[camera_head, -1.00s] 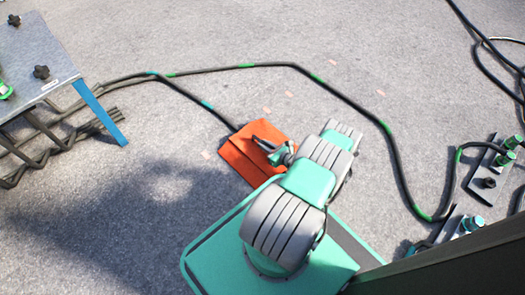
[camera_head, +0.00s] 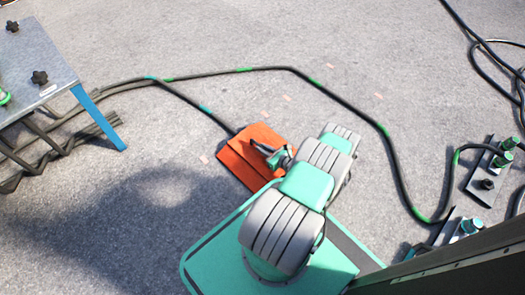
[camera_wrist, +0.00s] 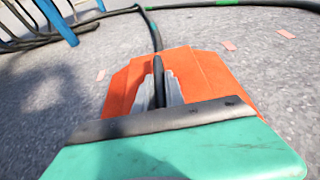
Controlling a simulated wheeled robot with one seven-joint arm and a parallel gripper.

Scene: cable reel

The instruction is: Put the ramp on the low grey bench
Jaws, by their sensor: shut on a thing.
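The orange ramp (camera_head: 237,162) lies on the grey ground in front of my base. In the wrist view the ramp (camera_wrist: 200,72) is straight ahead of my jaws. My gripper (camera_head: 264,150) is low over the middle of the ramp and is shut on it. In the wrist view my gripper (camera_wrist: 160,75) has a dark upright piece between its grey sides; the exact grip point is hard to see. A grey-topped bench (camera_head: 38,52) with blue legs stands at the left, partly out of frame. My arm hides the ramp's near right part.
A black cable (camera_head: 300,72) with green bands runs along the ground behind the ramp, and a branch reaches the ramp's far edge. More cables (camera_head: 95,130) lie under the bench. Plates with green-capped posts (camera_head: 489,172) stand at the right. Open ground lies left of the ramp.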

